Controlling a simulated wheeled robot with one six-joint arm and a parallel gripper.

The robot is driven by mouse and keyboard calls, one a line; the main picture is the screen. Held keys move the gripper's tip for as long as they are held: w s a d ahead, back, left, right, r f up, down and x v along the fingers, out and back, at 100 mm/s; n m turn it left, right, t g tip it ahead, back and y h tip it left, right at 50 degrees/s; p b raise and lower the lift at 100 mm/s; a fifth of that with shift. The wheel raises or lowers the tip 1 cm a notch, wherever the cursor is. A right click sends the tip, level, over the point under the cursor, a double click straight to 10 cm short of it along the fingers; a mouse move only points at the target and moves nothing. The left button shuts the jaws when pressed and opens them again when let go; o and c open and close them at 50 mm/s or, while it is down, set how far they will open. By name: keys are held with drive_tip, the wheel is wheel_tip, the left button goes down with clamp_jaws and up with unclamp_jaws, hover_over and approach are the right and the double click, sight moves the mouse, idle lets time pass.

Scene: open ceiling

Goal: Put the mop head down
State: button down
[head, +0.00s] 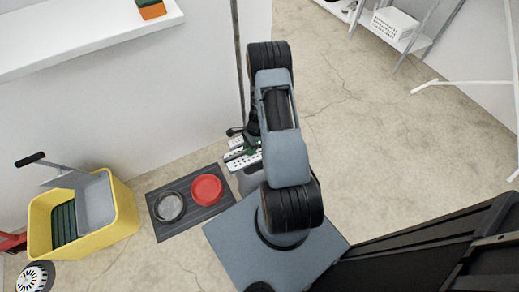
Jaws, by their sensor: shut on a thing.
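A flat, pale perforated mop head (236,161) with green parts shows just left of my arm, near the floor and behind the dark mat. A thin dark pole (237,55) rises above it along the wall edge. My gripper (252,128) is mostly hidden behind my arm, with only a dark part showing. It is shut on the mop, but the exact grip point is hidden. I cannot tell whether the mop head touches the floor.
A dark mat (163,228) holds a red bowl (206,189) and a grey bowl (169,207). A yellow mop bucket (122,217) stands left of it. A white shelf (90,38) juts from the wall. A white basket (395,24) sits on a far rack. Cracked floor is open at right.

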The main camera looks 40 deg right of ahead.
drive_tip(key=w+d+f+b, duration=0.1)
drive_tip(key=d+f, duration=0.1)
drive_tip(key=w+d+f+b, duration=0.1)
drive_tip(key=d+f, duration=0.2)
drive_tip(key=w+d+f+b, duration=0.1)
drive_tip(key=d+f, duration=0.1)
drive_tip(key=shift+w+d+f, duration=0.15)
drive_tip(key=shift+d+f, duration=0.05)
drive_tip(key=shift+d, duration=0.15)
drive_tip(key=shift+d+f+b, duration=0.1)
drive_tip(key=shift+f+b, duration=0.7)
drive_tip(key=shift+f, duration=0.75)
drive_tip(key=shift+f, duration=0.1)
drive_tip(key=shift+f, duration=0.1)
drive_tip(key=c, duration=0.9)
unclamp_jaws()
drive_tip(key=shift+c, duration=0.2)
